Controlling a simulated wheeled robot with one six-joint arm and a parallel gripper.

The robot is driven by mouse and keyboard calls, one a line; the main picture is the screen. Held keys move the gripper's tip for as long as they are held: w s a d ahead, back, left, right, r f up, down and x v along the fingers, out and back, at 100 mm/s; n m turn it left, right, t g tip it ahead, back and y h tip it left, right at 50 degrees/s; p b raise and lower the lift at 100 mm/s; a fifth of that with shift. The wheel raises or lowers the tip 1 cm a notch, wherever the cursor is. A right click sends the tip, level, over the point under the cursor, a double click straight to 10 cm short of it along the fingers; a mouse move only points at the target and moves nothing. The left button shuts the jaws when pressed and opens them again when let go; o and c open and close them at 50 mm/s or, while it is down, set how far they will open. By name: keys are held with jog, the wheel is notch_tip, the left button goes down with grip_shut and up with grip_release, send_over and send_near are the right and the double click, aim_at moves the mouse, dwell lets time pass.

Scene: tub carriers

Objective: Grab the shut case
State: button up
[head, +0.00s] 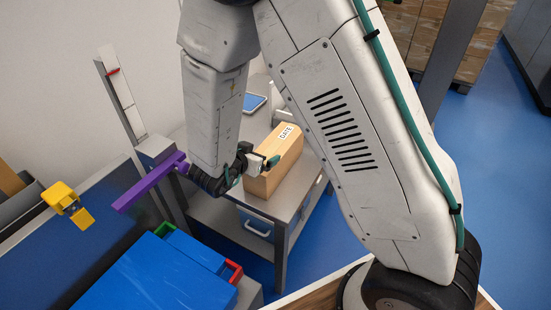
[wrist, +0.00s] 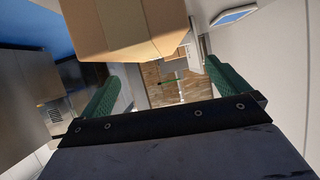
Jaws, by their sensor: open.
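A shut tan cardboard case (head: 284,153) with a white label reading "DATE" sits on a grey cart top (head: 240,190). The case lies above the gap in that picture. I cannot tell whether a finger touches it.
A blue tablet (head: 253,102) lies behind the case. A blue container with a handle (head: 257,226) is on the cart's lower level. Blue bins (head: 150,278) stand at front left, and a purple bar (head: 150,182) juts out left of my gripper. Blue floor is open at right.

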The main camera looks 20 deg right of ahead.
aim_at(272, 148)
jog(key=shift+s+d+f+h, duration=0.25)
jog(key=shift+s+h, duration=0.15)
jog(key=shift+h, duration=0.1)
jog(key=shift+d+f, duration=0.1)
jog(key=shift+d, duration=0.15)
jog(key=x, duration=0.7)
jog(key=shift+w+d+f, duration=0.1)
jog(key=shift+w+f, duration=0.05)
jog(key=c, duration=2)
